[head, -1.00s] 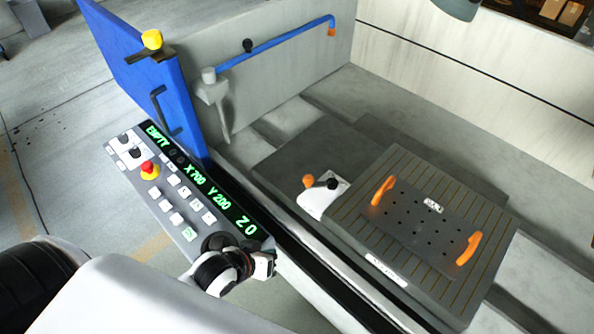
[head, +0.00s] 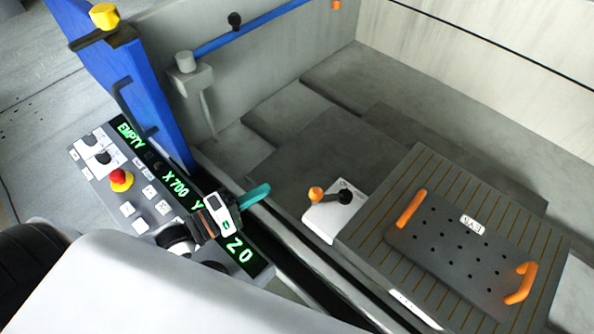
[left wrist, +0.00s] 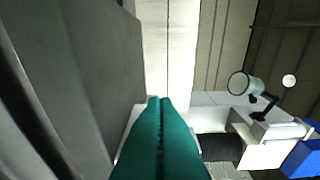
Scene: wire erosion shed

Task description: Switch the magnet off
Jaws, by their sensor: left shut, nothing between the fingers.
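The magnet is a striped flat block (head: 432,172) in the machine bed. At its left corner sits a small white switch housing (head: 328,222) with an orange knob (head: 316,193) and a black knob (head: 346,197) on top. A dark perforated plate (head: 450,252) with two orange handles lies on the magnet. My left gripper (head: 266,188) has teal fingers, shut and empty, left of the switch and apart from it in the picture. The fingers also show in the left wrist view (left wrist: 160,100). My right gripper is not in view.
A control panel (head: 105,200) with a red emergency button (head: 121,179) and green display stands at left, partly covered by my left gripper. A blue door (head: 150,100) and a grey nozzle arm (head: 190,75) rise behind it. The bed behind the switch is clear.

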